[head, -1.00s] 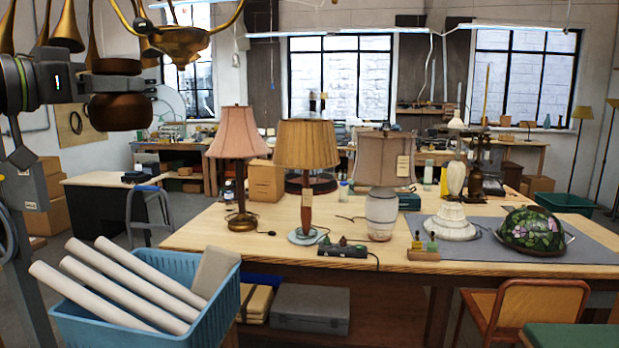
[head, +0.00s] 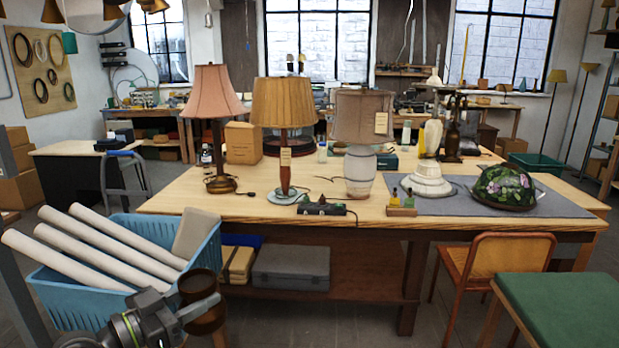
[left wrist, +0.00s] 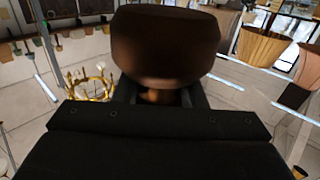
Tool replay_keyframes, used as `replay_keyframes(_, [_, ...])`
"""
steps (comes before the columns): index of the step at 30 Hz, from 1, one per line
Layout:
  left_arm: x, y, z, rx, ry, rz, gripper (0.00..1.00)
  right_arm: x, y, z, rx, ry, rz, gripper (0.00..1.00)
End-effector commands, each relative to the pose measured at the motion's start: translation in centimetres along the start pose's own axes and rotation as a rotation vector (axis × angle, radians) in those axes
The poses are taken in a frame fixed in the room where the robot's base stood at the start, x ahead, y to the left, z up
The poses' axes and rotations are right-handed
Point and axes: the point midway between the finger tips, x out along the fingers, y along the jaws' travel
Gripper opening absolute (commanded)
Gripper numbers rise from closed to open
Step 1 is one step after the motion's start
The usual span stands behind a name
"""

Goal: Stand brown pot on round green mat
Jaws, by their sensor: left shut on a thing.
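The brown pot (head: 197,287) is in my left gripper (head: 208,307), low at the left in the head view, in front of the blue basket. The jaws are shut around the pot's middle, with brown showing above and below them. The pot looks roughly upright and is held in the air. In the left wrist view the pot (left wrist: 165,45) fills the top middle, dark and close, between the fingers. I see no round green mat in these frames. My right gripper is not in view.
A blue basket (head: 75,303) with several pale rolls stands just behind the pot. A wooden workbench (head: 240,207) with lamps and a grey mat (head: 455,203) is beyond. An orange chair (head: 512,262) and a green-topped table (head: 565,312) stand at right.

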Motion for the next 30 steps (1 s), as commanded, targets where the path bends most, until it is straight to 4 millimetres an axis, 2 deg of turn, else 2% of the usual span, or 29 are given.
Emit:
replay_keyframes(1, [-0.7, 1.1, 1.9, -0.009, 0.001, -0.008, 0.06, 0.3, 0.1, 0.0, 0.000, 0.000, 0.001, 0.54])
replay_keyframes(3, [-1.6, 2.3, 3.8, -0.008, 0.001, -0.026, 0.06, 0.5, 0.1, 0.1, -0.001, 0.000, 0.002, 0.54])
replay_keyframes(9, [-4.9, 5.6, 8.1, -0.007, 0.000, -0.105, 0.06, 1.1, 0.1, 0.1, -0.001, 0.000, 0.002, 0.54])
replay_keyframes(12, [-6.5, 6.9, 9.5, -0.005, 0.000, -0.154, 0.06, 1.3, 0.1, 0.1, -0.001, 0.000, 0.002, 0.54])
replay_keyframes(16, [-8.2, 8.0, 10.6, -0.003, 0.000, -0.209, 0.06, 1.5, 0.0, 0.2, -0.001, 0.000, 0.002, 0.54])
replay_keyframes(21, [-9.5, 8.7, 11.2, 0.000, 0.001, -0.253, 0.06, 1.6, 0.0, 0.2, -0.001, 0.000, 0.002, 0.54])
replay_keyframes(28, [-9.8, 8.9, 11.3, 0.002, 0.002, -0.264, 0.06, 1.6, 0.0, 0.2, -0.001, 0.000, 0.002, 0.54])
replay_keyframes(30, [-9.8, 8.9, 11.3, 0.002, 0.001, -0.264, 0.06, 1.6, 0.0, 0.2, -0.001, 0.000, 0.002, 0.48])
